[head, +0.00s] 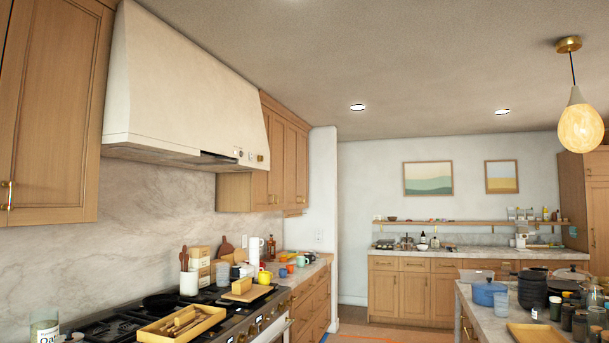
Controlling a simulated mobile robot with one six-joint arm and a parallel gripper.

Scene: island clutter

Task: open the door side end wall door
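The far end wall (375,170) is pale and carries two framed pictures. A row of wooden base cabinets stands along it, with shut cabinet doors (414,294) under shut drawers. A tall wooden cabinet (571,195) stands at the far right, partly cut off by the picture edge. I cannot tell which of these doors is the one named. My gripper is not in view.
A stove (250,315) with a wooden tray (184,325) and a cluttered counter run along the left. An island (490,322) with a blue pot (489,292), stacked dark bowls and jars fills the lower right. A pendant lamp (580,127) hangs upper right.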

